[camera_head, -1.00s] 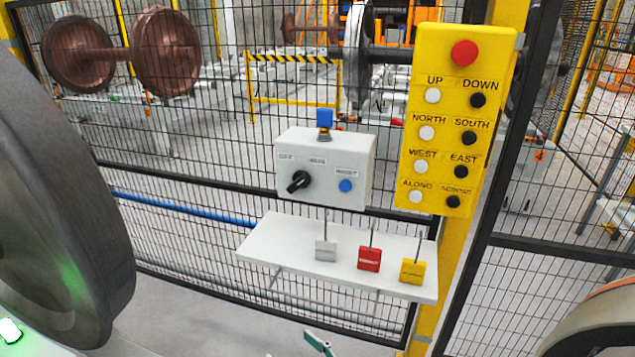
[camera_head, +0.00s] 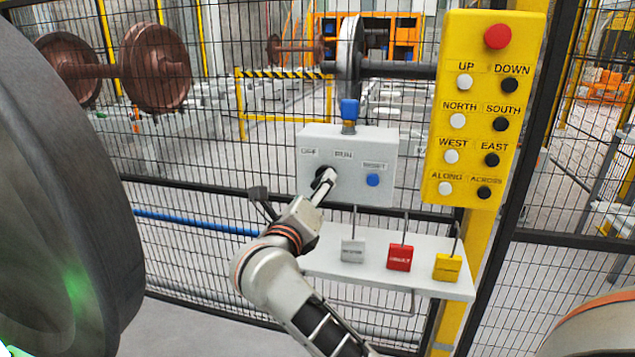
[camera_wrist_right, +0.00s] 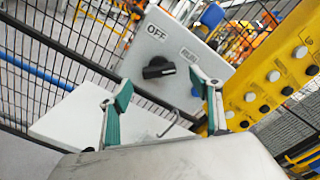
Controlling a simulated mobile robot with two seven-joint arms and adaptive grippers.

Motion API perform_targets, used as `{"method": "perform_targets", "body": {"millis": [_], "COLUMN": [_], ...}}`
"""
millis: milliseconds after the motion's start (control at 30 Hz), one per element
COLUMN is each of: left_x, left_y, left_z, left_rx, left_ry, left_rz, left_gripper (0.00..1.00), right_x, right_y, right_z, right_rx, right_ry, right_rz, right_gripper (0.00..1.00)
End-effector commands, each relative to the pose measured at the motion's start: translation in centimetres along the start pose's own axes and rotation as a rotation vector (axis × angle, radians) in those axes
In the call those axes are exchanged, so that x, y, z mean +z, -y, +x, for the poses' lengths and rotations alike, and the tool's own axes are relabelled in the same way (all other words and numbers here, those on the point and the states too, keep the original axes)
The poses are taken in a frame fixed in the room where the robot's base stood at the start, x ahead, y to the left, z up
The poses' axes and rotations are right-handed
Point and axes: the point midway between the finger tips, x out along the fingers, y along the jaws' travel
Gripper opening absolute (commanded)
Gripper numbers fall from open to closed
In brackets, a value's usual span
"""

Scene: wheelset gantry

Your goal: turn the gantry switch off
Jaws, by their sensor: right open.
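The white switch box (camera_head: 350,140) is on the mesh fence, with labels reading OFF and RUN and a blue reset button (camera_head: 373,180). Its black rotary knob (camera_wrist_right: 158,67) shows in the right wrist view; its bar lies nearly level, one end toward the RUN label side. In the head view the knob is mostly hidden behind a finger. My right gripper (camera_head: 293,192) is open in front of the box's lower left. In the wrist view its green-padded fingers (camera_wrist_right: 162,103) stand wide apart, with the knob beyond and between them, apparently untouched. My left gripper is not in view.
A yellow button panel (camera_head: 478,110) with a red stop button stands to the right. A blue lamp (camera_head: 349,110) tops the box. A large dark wheel (camera_head: 95,190) fills the left.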

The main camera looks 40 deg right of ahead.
Motion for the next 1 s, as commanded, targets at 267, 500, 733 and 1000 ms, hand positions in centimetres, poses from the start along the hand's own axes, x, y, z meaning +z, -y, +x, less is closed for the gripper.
{"method": "perform_targets", "body": {"millis": [267, 500, 733, 1000], "left_x": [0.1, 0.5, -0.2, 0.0], "left_y": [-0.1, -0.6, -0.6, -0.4], "left_z": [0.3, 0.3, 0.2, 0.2], "left_rx": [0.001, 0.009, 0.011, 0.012], "left_ry": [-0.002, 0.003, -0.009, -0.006], "left_rz": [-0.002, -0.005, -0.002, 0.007], "left_gripper": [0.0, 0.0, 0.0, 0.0], "right_x": [-0.1, -0.2, -0.1, 0.0], "right_y": [-0.4, -0.5, -0.4, -0.3], "right_z": [3.0, 6.5, 7.8, 7.8], "right_rx": [0.013, 0.013, 0.015, 0.014], "right_ry": [-0.009, -0.009, -0.008, -0.008], "right_rz": [0.007, 0.006, 0.009, 0.01], "right_gripper": [0.64, 0.64, 0.64, 0.54]}}
